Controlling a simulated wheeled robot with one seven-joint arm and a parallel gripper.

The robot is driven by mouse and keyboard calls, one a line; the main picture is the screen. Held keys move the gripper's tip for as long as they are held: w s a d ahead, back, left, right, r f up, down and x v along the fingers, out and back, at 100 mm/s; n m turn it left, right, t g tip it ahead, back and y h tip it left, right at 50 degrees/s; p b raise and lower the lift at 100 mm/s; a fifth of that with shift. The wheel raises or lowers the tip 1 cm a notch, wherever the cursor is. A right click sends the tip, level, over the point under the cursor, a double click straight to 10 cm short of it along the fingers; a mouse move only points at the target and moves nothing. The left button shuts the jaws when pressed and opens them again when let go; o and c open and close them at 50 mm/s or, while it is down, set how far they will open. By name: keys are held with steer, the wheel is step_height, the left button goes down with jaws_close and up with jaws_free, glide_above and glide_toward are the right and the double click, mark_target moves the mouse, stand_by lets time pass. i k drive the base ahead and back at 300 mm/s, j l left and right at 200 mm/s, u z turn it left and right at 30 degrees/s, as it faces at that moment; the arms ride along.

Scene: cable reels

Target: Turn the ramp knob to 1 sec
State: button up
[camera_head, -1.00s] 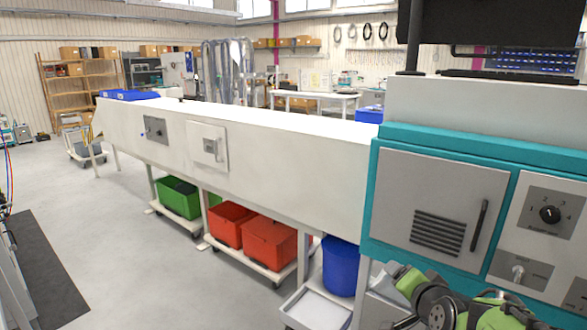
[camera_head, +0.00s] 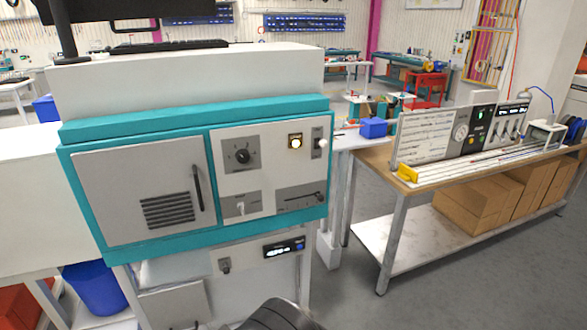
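A round black knob (camera_head: 242,156) sits on a grey plate at the upper left of the white control panel (camera_head: 232,183) on the teal-edged cabinet. Small marks surround the knob, but its caption and pointer direction are too small to read for sure. Below it is a switch with a light lever (camera_head: 240,208). To the right are a lit round button (camera_head: 295,142), a switch with a white knob (camera_head: 321,144) and a slider (camera_head: 318,196). My gripper is not in view; only a dark part of my arm shows at the bottom edge.
A grey vented door with a dark handle (camera_head: 198,187) is left of the panel. Below hangs a unit with a small lit display (camera_head: 284,248). A blue bin (camera_head: 97,285) stands lower left. A wooden-topped workbench (camera_head: 376,157) with instruments stands right, with open floor before it.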

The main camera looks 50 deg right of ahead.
mark_target(242, 155)
steer(key=z, duration=1.45)
